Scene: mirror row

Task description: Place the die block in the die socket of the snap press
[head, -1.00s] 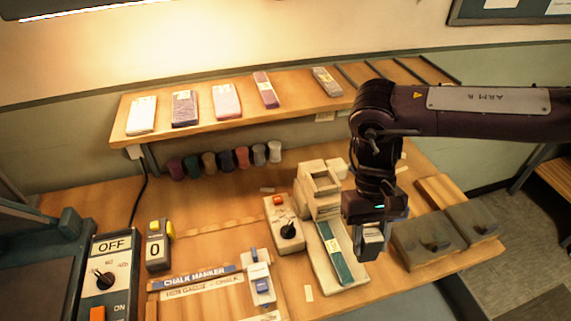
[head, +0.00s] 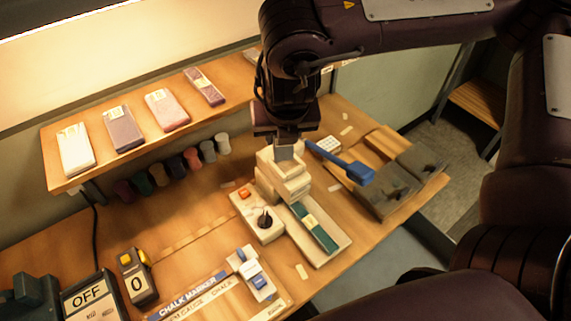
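The pale snap press (head: 272,186) stands right of the middle of the bench. A green strip (head: 318,232) lies on its low front bed. My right gripper (head: 285,150) points down at the top of the press, and its grey tip end overlaps the press in the head view. I cannot tell whether it touches the press or whether its fingers hold a block. I cannot pick out the die block for sure. The die socket is not clearly visible; the gripper may cover it. My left gripper is out of view.
A blue handle (head: 345,163) and a small white block (head: 323,146) lie right of the press. Dark grey blocks (head: 385,190) are farther right. A pale control box (head: 257,217) with a black knob stands left of the press. The shelf (head: 190,142) behind holds several packets.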

